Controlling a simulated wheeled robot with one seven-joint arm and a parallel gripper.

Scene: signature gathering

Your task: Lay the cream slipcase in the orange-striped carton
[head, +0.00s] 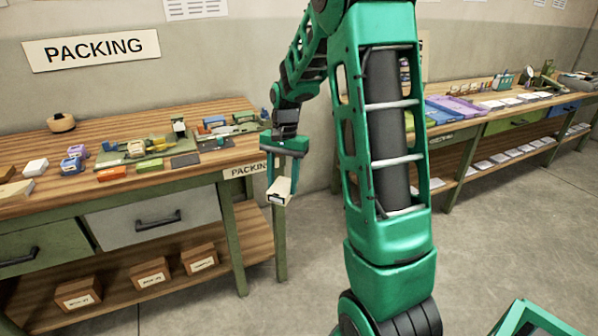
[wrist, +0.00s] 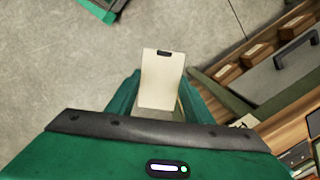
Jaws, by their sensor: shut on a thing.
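The cream slipcase (head: 279,193) is held in my gripper (head: 281,180), off the right end of the packing bench and above the floor. In the wrist view the slipcase (wrist: 162,78) is a pale flat block with a dark notch at its far end. The green fingers of my gripper (wrist: 158,100) stand on either side of it, shut on it. I cannot make out an orange-striped carton in either view.
The packing bench (head: 110,188) stands at left with many small items on top. Brown boxes (head: 150,272) sit on its lower shelf. A second bench with purple trays (head: 455,107) runs along the right wall. The floor (head: 500,215) between is open.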

